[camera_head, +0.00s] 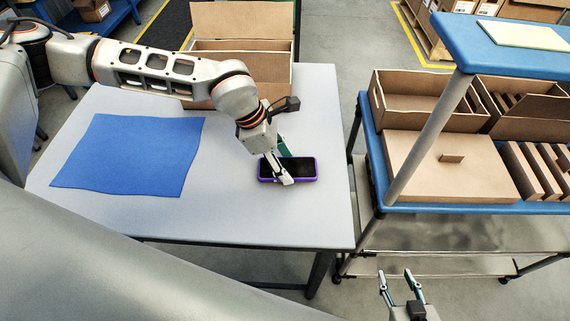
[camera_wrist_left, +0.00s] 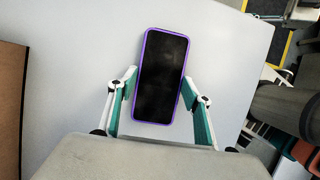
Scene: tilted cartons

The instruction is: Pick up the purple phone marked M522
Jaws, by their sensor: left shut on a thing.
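The purple phone (camera_head: 306,169) lies flat, dark screen up, on the right part of the grey table. It also shows in the left wrist view (camera_wrist_left: 161,76), upright in the picture between the fingers. No M522 marking is readable. My left gripper (camera_head: 284,170) reaches down over the phone, with one finger at each long side, and is shut on it. Its fingers also show in the left wrist view (camera_wrist_left: 159,82). My right gripper (camera_head: 395,272) is open and empty, low in the head view, right of the table and away from the phone.
A blue mat (camera_head: 130,155) lies on the left of the table (camera_head: 240,215). An open cardboard carton (camera_head: 240,60) stands at the table's back edge. On the right, a blue-shelved cart holds an open carton (camera_head: 425,120) and other boxes; its post (camera_head: 430,135) slants upward.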

